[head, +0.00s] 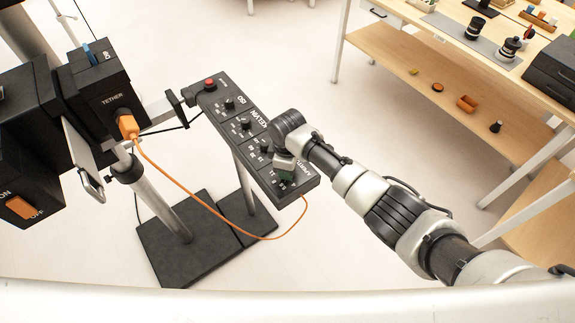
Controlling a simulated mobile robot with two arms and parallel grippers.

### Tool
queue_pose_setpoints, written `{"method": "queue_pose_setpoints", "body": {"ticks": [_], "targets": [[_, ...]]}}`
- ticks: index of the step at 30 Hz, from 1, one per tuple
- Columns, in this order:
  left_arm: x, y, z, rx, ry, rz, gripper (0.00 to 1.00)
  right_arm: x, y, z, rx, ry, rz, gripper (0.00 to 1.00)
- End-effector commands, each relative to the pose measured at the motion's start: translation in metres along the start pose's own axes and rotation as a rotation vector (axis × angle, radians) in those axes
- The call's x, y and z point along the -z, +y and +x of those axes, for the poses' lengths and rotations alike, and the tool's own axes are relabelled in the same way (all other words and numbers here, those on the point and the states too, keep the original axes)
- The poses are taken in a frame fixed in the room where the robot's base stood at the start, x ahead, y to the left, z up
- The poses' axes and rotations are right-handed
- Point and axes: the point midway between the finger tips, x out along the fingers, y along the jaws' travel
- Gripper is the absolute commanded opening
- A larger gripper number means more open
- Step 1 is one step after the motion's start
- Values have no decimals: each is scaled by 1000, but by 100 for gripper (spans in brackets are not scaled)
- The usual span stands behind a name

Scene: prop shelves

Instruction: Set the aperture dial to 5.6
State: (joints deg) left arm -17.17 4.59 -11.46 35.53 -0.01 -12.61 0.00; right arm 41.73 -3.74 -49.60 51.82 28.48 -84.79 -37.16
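A black control panel (216,110) stands on a post, with a row of dials and white lettering. The ISO and KELVIN labels can be read. The aperture section (304,172) is at the panel's near right end, its label partly covered. My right gripper (285,176) is over this section, at the dial there. The dial is mostly hidden behind the gripper, so its setting cannot be read. I cannot tell whether the fingers are open or closed around it. My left gripper is not in view.
A red button (209,84) sits at the panel's far end. Left of it is black equipment marked TETHER (110,101) with an orange cable (190,194) looping down to the panel. A wooden shelf table (430,80) with small props stands at the right.

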Motion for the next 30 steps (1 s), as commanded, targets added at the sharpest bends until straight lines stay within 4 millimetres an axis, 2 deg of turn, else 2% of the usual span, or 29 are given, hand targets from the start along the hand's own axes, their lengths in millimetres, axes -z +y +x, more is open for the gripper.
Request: {"method": "queue_pose_setpoints", "body": {"ticks": [12, 30], "targets": [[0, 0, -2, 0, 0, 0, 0, 1, 1, -2, -3, 4, -209, 10], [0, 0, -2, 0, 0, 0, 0, 1, 1, -2, -3, 6, -246, 10]]}}
